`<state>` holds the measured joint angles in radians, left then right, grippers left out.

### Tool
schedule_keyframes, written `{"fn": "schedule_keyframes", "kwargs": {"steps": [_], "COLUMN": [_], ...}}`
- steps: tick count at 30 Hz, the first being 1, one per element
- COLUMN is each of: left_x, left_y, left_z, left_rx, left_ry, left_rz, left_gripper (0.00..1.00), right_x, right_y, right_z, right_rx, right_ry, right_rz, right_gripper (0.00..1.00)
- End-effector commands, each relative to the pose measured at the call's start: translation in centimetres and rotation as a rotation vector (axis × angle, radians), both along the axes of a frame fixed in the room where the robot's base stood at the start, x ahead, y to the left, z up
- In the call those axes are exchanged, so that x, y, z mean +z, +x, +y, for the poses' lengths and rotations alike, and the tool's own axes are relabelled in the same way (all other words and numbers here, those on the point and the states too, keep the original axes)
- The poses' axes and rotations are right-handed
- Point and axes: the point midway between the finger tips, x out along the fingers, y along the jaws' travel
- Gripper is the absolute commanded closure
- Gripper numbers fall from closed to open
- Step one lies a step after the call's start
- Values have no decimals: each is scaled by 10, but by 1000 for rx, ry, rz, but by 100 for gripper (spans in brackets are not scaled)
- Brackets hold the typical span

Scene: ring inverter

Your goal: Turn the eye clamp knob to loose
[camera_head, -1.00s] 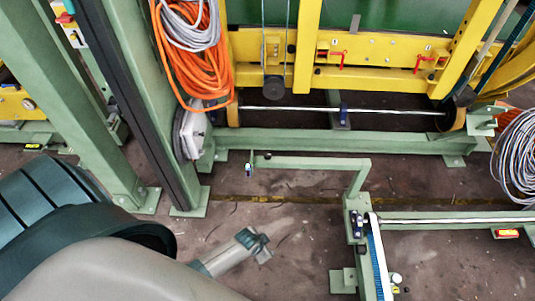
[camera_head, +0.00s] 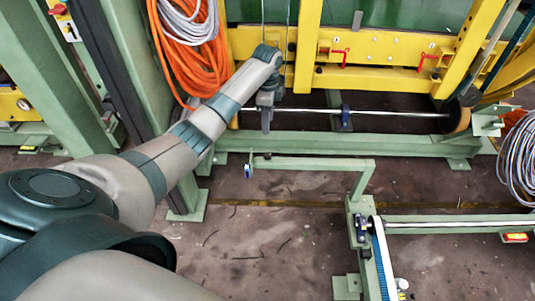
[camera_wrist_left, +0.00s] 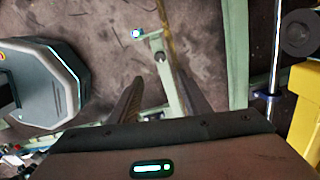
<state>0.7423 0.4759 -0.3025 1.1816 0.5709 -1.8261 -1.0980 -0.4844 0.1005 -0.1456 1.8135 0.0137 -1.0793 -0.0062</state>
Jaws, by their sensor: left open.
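I cannot tell which part is the eye clamp knob. A black knob (camera_head: 291,47) is on the yellow beam (camera_head: 390,80). Two red handles, one on the left (camera_head: 342,57) and one on the right (camera_head: 427,60), sit on the beam. My left gripper (camera_head: 266,132) points down in front of the beam's left part and the metal rod (camera_head: 395,112). In the left wrist view its fingers (camera_wrist_left: 159,76) are apart with nothing between them. My right gripper is out of view.
Orange cables (camera_head: 195,70) hang left of my left wrist. A green bracket (camera_head: 315,163) stands out over the floor below my gripper. A blue fitting (camera_head: 345,115) sits on the rod. The brown floor (camera_head: 260,250) in front is open.

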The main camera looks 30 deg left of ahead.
Motion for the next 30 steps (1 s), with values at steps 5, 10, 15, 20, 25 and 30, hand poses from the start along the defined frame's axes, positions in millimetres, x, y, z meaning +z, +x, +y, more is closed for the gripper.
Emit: {"fn": "schedule_keyframes", "kwargs": {"steps": [5,10,15,20,25,30], "left_x": [4,4,0,-11,-33,-63], "left_y": [0,0,0,0,0,-1], "left_z": [1,1,1,0,0,0], "left_rx": [-9,-8,-7,-6,-6,-5], "left_ry": [-1,-2,-1,-2,-3,-2], "left_rz": [5,4,5,5,5,7], "left_gripper": [57,57,57,57,57,57], "right_x": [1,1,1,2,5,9], "right_y": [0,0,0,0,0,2], "right_z": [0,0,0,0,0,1], "right_rx": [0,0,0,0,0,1], "right_ry": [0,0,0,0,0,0], "right_rz": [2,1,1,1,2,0], "right_gripper": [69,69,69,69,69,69]}}
